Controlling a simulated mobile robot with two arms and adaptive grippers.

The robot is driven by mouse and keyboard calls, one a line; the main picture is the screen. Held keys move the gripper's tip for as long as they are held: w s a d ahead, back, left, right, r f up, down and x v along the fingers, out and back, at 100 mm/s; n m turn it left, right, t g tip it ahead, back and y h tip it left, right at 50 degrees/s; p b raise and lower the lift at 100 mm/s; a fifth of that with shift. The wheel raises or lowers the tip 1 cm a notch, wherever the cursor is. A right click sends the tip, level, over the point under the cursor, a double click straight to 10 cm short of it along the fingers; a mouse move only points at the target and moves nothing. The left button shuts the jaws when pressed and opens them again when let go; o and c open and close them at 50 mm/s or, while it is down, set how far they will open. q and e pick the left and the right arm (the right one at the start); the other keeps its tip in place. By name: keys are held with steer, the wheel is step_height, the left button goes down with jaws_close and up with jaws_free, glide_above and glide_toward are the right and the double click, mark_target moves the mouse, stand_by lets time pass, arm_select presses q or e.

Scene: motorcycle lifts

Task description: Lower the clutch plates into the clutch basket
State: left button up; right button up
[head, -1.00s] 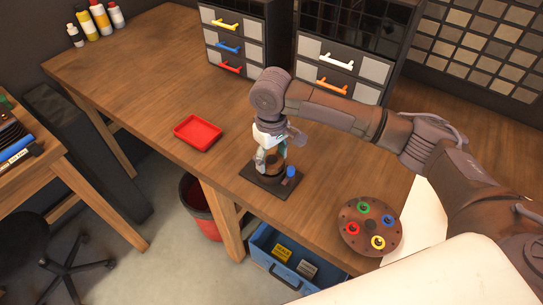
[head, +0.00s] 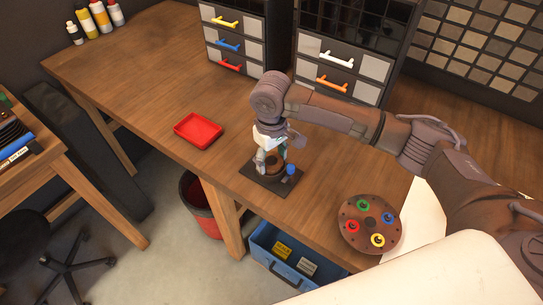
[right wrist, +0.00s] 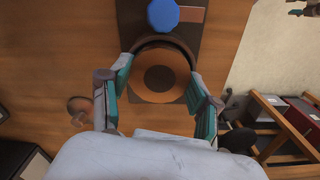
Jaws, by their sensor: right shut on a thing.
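My right gripper (head: 270,158) comes down from above, shut on the clutch plates (head: 274,162), a round orange-brown stack. In the right wrist view the clutch plates (right wrist: 146,84) show between the two fingers, with a darker ring at their centre. The clutch basket (right wrist: 165,40) shows as a dark curved rim around their far side. The plates are over or within the basket; I cannot tell how deep they sit. The basket stands on a dark base plate (head: 283,187) on the bench. My left gripper is not in view.
A blue cap (head: 291,169) stands beside the basket, close to my fingers. A red tray (head: 198,130) lies left. A round brown holder (head: 352,240) with coloured rings is at the right front. Drawer units (head: 340,68) stand behind. The bench (head: 150,85) is clear at the left.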

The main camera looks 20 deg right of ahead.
steer(key=o, duration=1.5)
step_height(320, 180, up, 12)
steer(key=shift+f, duration=0.1)
